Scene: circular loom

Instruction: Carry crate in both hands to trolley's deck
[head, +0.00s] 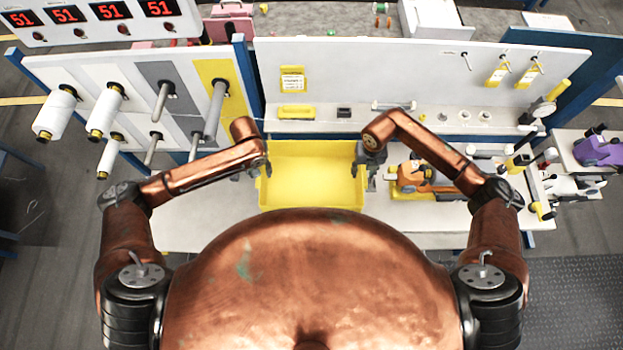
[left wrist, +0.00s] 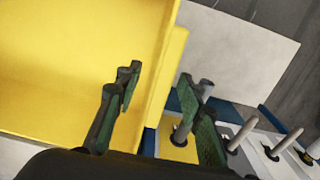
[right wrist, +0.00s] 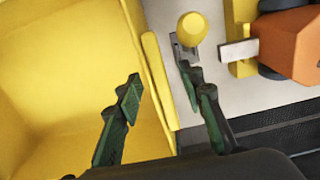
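The yellow crate (head: 312,188) sits on the workbench in front of me, empty as far as its visible inside shows. My left gripper (head: 262,168) is at its left wall. In the left wrist view my left gripper (left wrist: 158,88) is open, one finger over the crate's inside and the other outside the wall (left wrist: 170,70). My right gripper (head: 371,172) is at the right wall. In the right wrist view my right gripper (right wrist: 162,90) is open, with the crate's side rim (right wrist: 158,85) between its fingers. Contact cannot be told. I cannot make out the trolley's deck.
An orange device (head: 412,178) stands on the bench close to the right gripper. A back panel (head: 420,80) rises behind the crate. Pegs with white spools (head: 60,108) stick out at left. A purple device (head: 598,150) stands at far right.

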